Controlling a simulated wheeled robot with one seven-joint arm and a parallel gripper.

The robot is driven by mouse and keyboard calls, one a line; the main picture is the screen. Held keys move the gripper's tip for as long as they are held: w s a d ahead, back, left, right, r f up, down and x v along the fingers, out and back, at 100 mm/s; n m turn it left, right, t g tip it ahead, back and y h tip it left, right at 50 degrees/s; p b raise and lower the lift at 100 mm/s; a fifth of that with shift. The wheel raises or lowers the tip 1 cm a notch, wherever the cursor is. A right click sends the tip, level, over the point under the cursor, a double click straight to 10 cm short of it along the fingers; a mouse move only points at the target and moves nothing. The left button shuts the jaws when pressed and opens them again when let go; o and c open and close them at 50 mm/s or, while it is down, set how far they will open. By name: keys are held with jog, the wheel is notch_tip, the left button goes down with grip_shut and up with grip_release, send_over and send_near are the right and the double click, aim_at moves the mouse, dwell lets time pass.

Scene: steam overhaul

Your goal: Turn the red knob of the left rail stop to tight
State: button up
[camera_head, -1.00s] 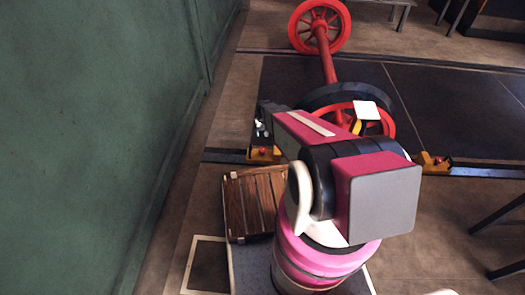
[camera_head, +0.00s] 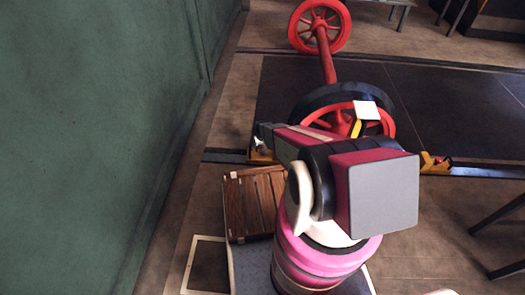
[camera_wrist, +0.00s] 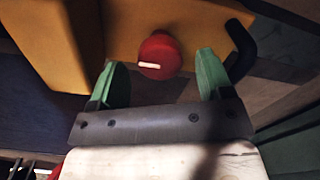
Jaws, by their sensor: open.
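The left rail stop is a yellow block on the near rail in the head view (camera_head: 257,157), largely hidden by my arm. In the wrist view its yellow body (camera_wrist: 120,28) fills the top, with a black bent handle at its right. Its round red knob (camera_wrist: 157,54) bears a short white mark, lying nearly level in the picture. My gripper (camera_wrist: 161,72) is open, with one green fingertip on each side of the knob. Gaps show between knob and fingers; I cannot tell the depth between them.
A red-wheeled axle (camera_head: 327,60) stands on the tracks just beyond my arm. The right rail stop (camera_head: 429,161) sits farther along the near rail. A wooden crate (camera_head: 255,203) lies beside my base, and a green wall (camera_head: 90,130) bounds the left.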

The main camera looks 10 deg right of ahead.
notch_tip(320, 180, down, 2)
jog(key=shift+f, duration=0.1)
jog(key=c, duration=0.9)
